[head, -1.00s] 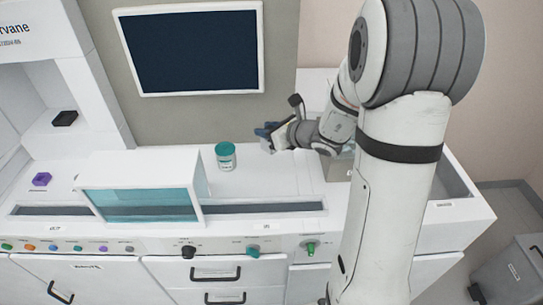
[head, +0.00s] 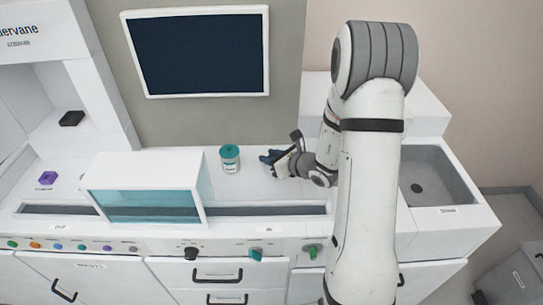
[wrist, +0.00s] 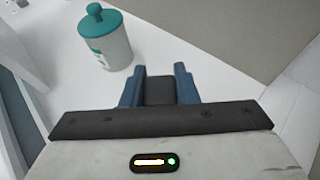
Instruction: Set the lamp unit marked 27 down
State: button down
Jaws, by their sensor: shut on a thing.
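My gripper (wrist: 160,85) shows two blue fingers in the wrist view, closed on a dark grey block (wrist: 160,93). I take this block to be the lamp unit; no number 27 can be read on it. In the head view, my gripper (head: 268,158) is low over the white counter (head: 245,187), right of a teal-lidded jar. The held block is too small there to make out, and I cannot tell whether it touches the counter.
The teal-lidded jar (head: 230,158) stands close left of my gripper and also shows in the wrist view (wrist: 105,38). A glass-fronted box (head: 145,185) is further left. A monitor (head: 197,52) hangs behind. A sink (head: 430,180) lies right. Counter in front of my gripper is clear.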

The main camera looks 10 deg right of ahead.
jog(key=shift+f, duration=0.15)
jog(key=c, duration=1.1)
grip_release()
